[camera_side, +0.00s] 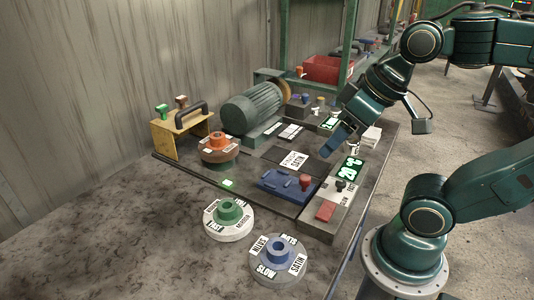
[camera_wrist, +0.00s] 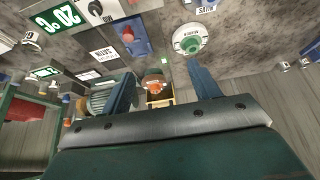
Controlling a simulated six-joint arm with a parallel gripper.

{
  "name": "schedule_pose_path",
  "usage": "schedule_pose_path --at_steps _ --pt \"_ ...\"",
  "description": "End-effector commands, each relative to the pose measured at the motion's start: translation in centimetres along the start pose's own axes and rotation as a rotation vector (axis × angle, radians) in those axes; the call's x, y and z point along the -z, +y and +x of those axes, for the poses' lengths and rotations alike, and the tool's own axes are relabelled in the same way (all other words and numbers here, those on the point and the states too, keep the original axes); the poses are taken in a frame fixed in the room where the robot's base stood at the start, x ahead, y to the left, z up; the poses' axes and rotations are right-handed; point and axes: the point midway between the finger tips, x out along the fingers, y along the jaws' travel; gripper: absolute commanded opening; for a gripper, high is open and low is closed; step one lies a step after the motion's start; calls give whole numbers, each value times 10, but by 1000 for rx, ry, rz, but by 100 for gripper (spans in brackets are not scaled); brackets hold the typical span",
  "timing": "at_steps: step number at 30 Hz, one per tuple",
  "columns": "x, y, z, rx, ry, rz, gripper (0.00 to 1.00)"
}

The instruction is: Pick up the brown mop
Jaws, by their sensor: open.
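A yellow wooden box (camera_side: 178,135) with a black handle stands at the far left of the bench, by the wall. A brown-topped piece (camera_side: 181,101) and a green-topped piece (camera_side: 162,109) stick up from it. The brown-topped piece looks like the brown mop; its lower part is hidden in the box. In the wrist view the box (camera_wrist: 160,101) is small and far off, between my fingers. My gripper (camera_side: 336,140) is open and empty, above the right part of the bench and well away from the box. In the wrist view my gripper (camera_wrist: 163,82) shows two blue fingers spread apart.
An orange-topped disc (camera_side: 218,150) and a green motor (camera_side: 251,110) stand near the box. A green-hubbed disc (camera_side: 228,218) and a blue-hubbed disc (camera_side: 277,260) lie in front. A blue tray (camera_side: 287,188) and a control panel (camera_side: 345,185) are on the right. The front left bench is clear.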

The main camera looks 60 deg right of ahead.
Motion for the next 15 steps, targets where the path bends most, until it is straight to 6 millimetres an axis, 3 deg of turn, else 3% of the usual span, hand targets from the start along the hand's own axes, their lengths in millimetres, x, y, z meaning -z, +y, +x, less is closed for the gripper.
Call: schedule_pose_path --at_steps 10,15 --pt "2 0 0 2 -1 -3 62" --pt "16 -3 -2 14 -9 -29 62"
